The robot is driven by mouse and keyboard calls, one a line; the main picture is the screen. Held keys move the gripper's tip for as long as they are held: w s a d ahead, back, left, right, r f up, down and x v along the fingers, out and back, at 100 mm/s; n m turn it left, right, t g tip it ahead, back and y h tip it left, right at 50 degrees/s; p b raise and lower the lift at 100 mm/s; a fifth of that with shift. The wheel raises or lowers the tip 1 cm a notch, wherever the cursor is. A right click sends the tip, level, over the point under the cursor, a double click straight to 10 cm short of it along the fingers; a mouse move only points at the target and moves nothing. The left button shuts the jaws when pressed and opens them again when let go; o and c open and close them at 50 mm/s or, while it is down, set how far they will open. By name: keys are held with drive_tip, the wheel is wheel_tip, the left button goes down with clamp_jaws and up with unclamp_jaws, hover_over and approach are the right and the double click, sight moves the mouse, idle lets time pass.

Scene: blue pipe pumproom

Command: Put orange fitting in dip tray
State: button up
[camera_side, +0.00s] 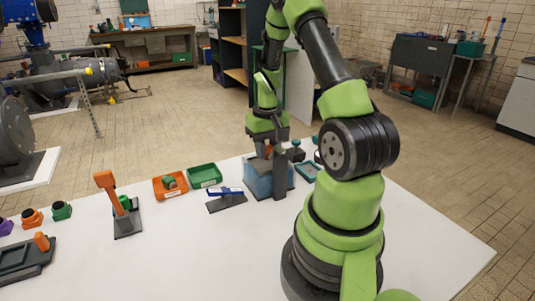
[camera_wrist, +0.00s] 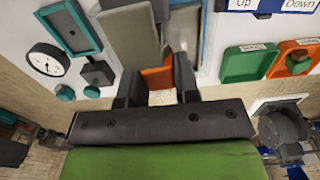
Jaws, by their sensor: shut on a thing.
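My gripper (camera_side: 268,152) is shut on the orange fitting (camera_side: 267,149), pointing down at the back of the white table. In the wrist view the orange fitting (camera_wrist: 157,76) sits between both fingers of my gripper (camera_wrist: 157,88). A blue, see-through, open box (camera_side: 262,182), which looks like the dip tray, stands directly below my gripper. Part of its pale blue rim shows in the wrist view (camera_wrist: 205,38). The fitting's lower end is partly hidden, so I cannot tell whether it reaches into the box.
A grey upright post (camera_side: 280,178) stands close beside the box. A teal shallow tray (camera_side: 308,170) lies to its right. A green tray (camera_side: 205,175), an orange tray (camera_side: 170,186) and a blue-handled piece (camera_side: 226,192) lie to the left. The table's front middle is clear.

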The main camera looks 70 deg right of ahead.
drive_tip(key=shift+f, duration=0.8)
drive_tip(key=shift+f, duration=0.15)
drive_tip(key=o, duration=1)
